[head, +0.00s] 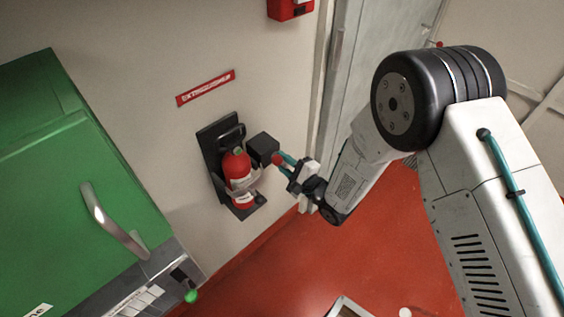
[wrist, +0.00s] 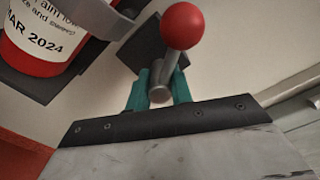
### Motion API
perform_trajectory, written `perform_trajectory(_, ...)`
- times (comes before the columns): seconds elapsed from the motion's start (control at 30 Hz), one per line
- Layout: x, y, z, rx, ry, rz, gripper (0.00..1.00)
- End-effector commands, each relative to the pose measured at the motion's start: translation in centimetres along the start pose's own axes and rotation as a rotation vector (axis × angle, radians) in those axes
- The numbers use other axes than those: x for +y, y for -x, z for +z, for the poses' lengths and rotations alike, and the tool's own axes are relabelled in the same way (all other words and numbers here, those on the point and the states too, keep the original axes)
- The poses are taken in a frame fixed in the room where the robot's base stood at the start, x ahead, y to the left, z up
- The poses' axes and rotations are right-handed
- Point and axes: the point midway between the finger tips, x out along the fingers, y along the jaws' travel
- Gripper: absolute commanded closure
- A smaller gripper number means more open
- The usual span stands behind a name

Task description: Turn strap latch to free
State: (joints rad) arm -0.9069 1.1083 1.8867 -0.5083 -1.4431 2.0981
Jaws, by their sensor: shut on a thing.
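The strap latch is a grey lever with a red ball knob (wrist: 183,26), fixed at a dark box (head: 263,148) beside the extinguisher. In the wrist view the lever stands between the two teal fingers of my gripper (wrist: 158,90), which are shut on it. My gripper also shows in the head view (head: 284,160), at the right of the box. A red fire extinguisher (head: 236,167) stands upright in a black wall bracket (head: 210,138), with a grey strap (head: 250,185) across its front. The lever's pivot is hard to make out.
A green cabinet (head: 75,200) with a metal handle (head: 110,222) stands at the left. A red extinguisher sign (head: 205,88) and a red box (head: 290,8) are on the wall. A grey door (head: 375,70) is behind my arm. Red floor (head: 320,260) lies open below.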

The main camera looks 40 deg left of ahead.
Motion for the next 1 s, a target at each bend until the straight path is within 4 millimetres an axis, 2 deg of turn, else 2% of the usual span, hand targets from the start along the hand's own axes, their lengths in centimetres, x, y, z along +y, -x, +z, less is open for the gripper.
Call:
perform_trajectory(0.03,0.4,0.2,0.1,0.0,-0.005,0.008,1.0)
perform_trajectory(0.07,0.4,0.2,0.1,-0.001,-0.005,0.008,0.7)
perform_trajectory(0.1,0.3,0.2,0.1,0.0,-0.004,0.007,0.59)
perform_trajectory(0.13,0.3,0.2,0.1,0.0,-0.004,0.007,0.57)
perform_trajectory(0.47,0.1,0.6,-0.1,0.002,-0.003,0.002,0.57)
perform_trajectory(0.8,0.1,5.9,0.0,0.002,-0.004,0.004,0.57)
perform_trajectory(1.0,0.2,7.7,0.0,0.0,-0.003,0.005,0.57)
